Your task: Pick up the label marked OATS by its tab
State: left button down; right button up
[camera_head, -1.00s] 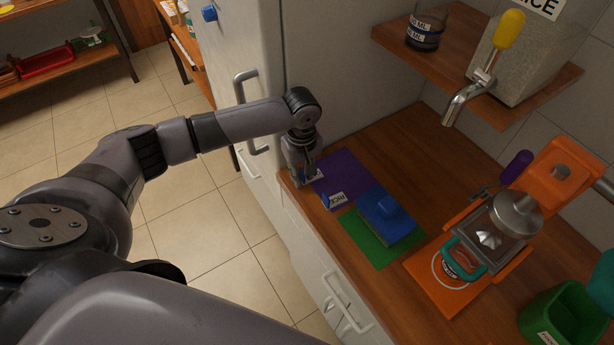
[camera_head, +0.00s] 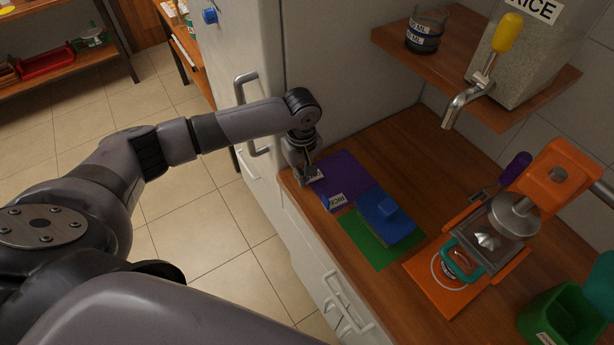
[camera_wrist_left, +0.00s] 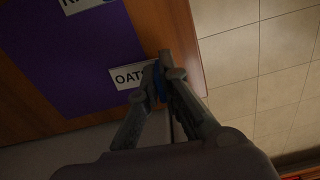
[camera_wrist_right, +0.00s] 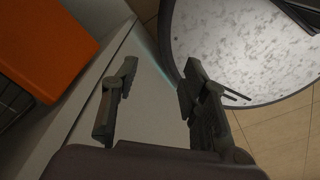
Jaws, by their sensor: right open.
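The white OATS label (camera_wrist_left: 130,76) lies over the edge of the purple mat (camera_wrist_left: 70,60) in the left wrist view, its blue tab (camera_wrist_left: 158,84) between my left fingers. My left gripper (camera_wrist_left: 158,66) is shut on that tab. In the head view my left gripper (camera_head: 311,174) is at the mat's left corner, with the white label (camera_head: 317,177) at its tips. I cannot tell whether the label is clear of the surface. My right gripper (camera_wrist_right: 160,72) is open and empty in the right wrist view; the head view does not show it.
A blue block (camera_head: 386,216) sits on a green mat (camera_head: 360,239). An orange press (camera_head: 560,180) stands to the right. The wooden counter (camera_head: 425,165) is clear behind the mats.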

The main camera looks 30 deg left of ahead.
pick_arm(q)
jog(key=shift+r+p, duration=2.35)
jog(key=shift+p, duration=0.45)
jog(key=shift+r, duration=0.1)
jog(key=shift+r+p, duration=1.85)
jog(key=shift+p, duration=0.85)
jog(key=shift+d, duration=0.1)
